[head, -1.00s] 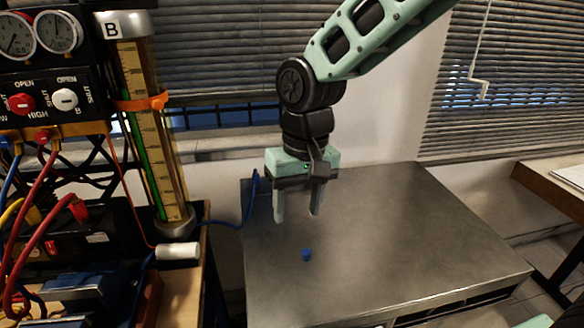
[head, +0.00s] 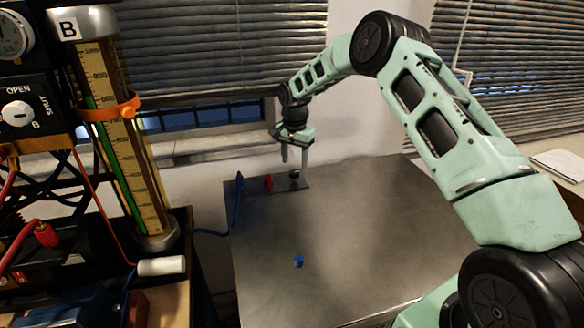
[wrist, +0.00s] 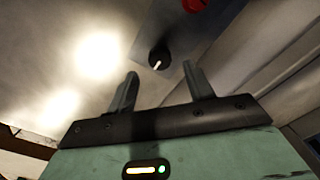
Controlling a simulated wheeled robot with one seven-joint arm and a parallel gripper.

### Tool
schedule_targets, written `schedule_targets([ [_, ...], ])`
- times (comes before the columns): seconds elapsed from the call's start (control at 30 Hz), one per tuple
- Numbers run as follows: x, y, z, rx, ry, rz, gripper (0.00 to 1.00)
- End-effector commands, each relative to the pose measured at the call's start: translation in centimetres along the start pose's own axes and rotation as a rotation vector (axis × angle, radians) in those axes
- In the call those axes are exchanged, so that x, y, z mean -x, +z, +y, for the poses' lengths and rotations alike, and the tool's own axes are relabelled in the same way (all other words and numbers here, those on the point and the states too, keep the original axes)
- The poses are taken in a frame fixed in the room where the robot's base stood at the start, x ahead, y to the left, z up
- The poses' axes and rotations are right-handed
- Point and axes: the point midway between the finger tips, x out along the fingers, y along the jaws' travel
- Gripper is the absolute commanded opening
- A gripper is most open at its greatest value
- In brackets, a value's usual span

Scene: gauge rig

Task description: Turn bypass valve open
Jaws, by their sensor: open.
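A small flat plate (head: 282,185) lies on the back left of the metal table. It carries a red knob (head: 268,181) and a dark knob (head: 295,174). In the wrist view the dark knob (wrist: 159,57) is round and black with a white pointer line, and the red knob (wrist: 194,5) is cut off at the top edge. No label is readable, so I cannot tell which is the bypass valve. My gripper (head: 295,160) points down over the plate, close above the dark knob. In the wrist view its fingers (wrist: 160,74) are apart, with nothing between them.
The metal table (head: 345,225) is mostly clear, with a small blue piece (head: 298,261) near its middle. At left stands a rig with a tall gauge tube (head: 120,140) and a white knob (head: 18,114) marked OPEN and SHUT. A blue cable (head: 238,205) runs along the table's left edge.

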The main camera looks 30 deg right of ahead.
Motion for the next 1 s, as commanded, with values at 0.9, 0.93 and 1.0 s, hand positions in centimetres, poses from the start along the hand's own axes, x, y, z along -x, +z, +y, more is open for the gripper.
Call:
schedule_targets([
  [0.9, -4.3, 0.1, 0.0, 0.003, -0.001, 0.000, 0.08],
  [0.93, -4.3, 0.1, 0.0, 0.003, -0.001, 0.000, 0.08],
  [1.0, -4.3, 0.1, 0.0, 0.007, -0.001, 0.000, 0.08],
])
